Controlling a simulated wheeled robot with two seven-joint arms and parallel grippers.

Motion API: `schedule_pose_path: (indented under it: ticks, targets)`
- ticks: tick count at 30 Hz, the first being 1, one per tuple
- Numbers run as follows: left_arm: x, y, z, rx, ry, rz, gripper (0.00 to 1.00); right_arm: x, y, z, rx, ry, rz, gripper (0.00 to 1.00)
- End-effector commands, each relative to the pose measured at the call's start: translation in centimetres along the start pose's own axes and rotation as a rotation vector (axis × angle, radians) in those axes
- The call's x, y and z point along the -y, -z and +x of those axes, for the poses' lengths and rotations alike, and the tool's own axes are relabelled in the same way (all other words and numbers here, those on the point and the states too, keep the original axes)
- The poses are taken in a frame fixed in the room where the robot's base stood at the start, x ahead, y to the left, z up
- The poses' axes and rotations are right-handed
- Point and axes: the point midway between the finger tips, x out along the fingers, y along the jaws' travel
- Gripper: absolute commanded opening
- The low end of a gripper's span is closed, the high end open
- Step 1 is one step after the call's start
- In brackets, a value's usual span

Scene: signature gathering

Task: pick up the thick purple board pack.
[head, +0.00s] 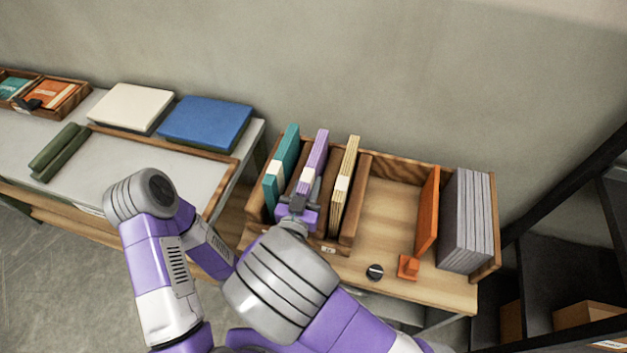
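The thick purple board pack (316,151) stands upright in a wooden divided rack, between a teal pack and a cream pack. A pale band wraps it. My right gripper (304,190) is at its near lower end, with dark fingers close to the pack. The gripper body hides the pack's bottom, and I cannot tell whether the fingers are closed on it. My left arm shows at the left, but its gripper does not show.
The teal pack (287,149) and cream pack (349,165) flank the purple one closely. An orange board (428,212), grey boards (466,222), an orange block (408,267) and a black disc (375,272) are to the right. Bare wood (390,215) lies between.

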Motion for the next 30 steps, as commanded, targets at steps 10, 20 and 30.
schedule_pose_path:
  ticks: [10, 20, 30]
  targets:
    - [0.0, 0.0, 0.0, 0.000, 0.000, 0.000, 0.43, 0.0, 0.1, 0.0, -0.003, 0.000, 0.001, 0.00]
    - [-0.1, 0.0, -0.3, 0.000, 0.000, 0.000, 0.43, 0.0, 0.9, 0.0, -0.003, 0.000, 0.003, 0.00]
    - [-0.8, -0.1, -2.2, 0.000, 0.000, 0.000, 0.43, 0.0, 6.4, 0.0, -0.004, 0.000, 0.007, 0.00]
